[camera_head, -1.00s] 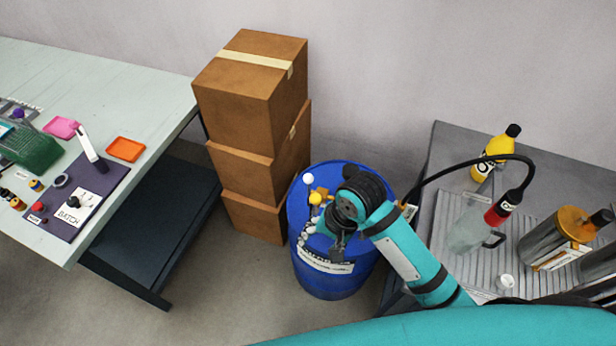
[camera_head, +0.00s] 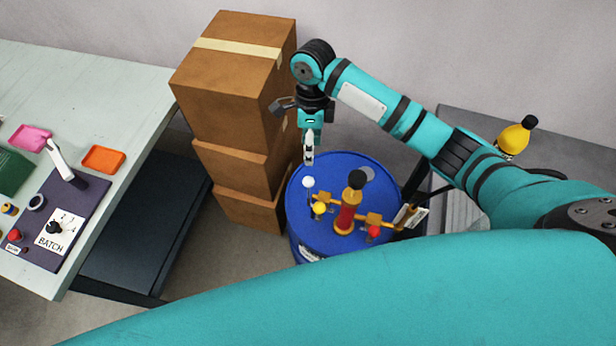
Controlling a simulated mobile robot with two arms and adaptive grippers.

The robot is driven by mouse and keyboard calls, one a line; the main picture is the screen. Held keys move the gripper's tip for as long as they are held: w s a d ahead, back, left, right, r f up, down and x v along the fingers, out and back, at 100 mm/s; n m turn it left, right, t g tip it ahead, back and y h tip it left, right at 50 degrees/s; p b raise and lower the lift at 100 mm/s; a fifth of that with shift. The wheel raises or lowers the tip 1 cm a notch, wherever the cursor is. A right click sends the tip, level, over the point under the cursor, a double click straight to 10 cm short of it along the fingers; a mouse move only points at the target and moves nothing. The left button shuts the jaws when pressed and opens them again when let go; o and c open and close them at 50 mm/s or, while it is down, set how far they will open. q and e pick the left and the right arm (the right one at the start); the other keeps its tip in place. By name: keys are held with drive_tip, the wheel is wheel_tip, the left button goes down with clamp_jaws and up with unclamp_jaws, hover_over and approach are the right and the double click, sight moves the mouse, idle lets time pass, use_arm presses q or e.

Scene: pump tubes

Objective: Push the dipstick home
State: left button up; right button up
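A blue drum (camera_head: 345,242) stands on the floor in the middle. On its lid are a white ball knob (camera_head: 308,182), a yellow ball knob (camera_head: 319,208) and a red ball knob (camera_head: 374,232); I cannot tell for sure which one tops the dipstick. A red and brass pump (camera_head: 348,212) stands upright on the lid. My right gripper (camera_head: 308,160) points down just above the white knob, with a small gap visible between them. Its fingers look together, as one narrow column, with nothing in them. My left gripper is not in view.
Stacked cardboard boxes (camera_head: 236,90) stand close behind and left of the drum. A pale workbench (camera_head: 100,85) is at the left. A grey table (camera_head: 565,150) with a yellow bottle (camera_head: 515,137) is at the right, partly hidden by my arm.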

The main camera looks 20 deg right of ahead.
hover_over(309, 178)
drive_tip(key=w, duration=0.1)
drive_tip(key=f, duration=0.4)
drive_tip(key=shift+d+f, duration=0.15)
drive_tip(key=shift+d, duration=0.1)
drive_tip(key=f, duration=0.5)
drive_tip(key=s+f, duration=0.1)
drive_tip(key=f, duration=0.1)
drive_tip(key=shift+a+f, duration=0.3)
drive_tip(key=shift+f, duration=0.1)
drive_tip(key=shift+s+f, duration=0.1)
drive_tip(key=shift+f, duration=0.3)
drive_tip(key=shift+a+f, duration=0.1)
drive_tip(key=shift+f, duration=0.25)
drive_tip(key=c, duration=1)
clamp_jaws()
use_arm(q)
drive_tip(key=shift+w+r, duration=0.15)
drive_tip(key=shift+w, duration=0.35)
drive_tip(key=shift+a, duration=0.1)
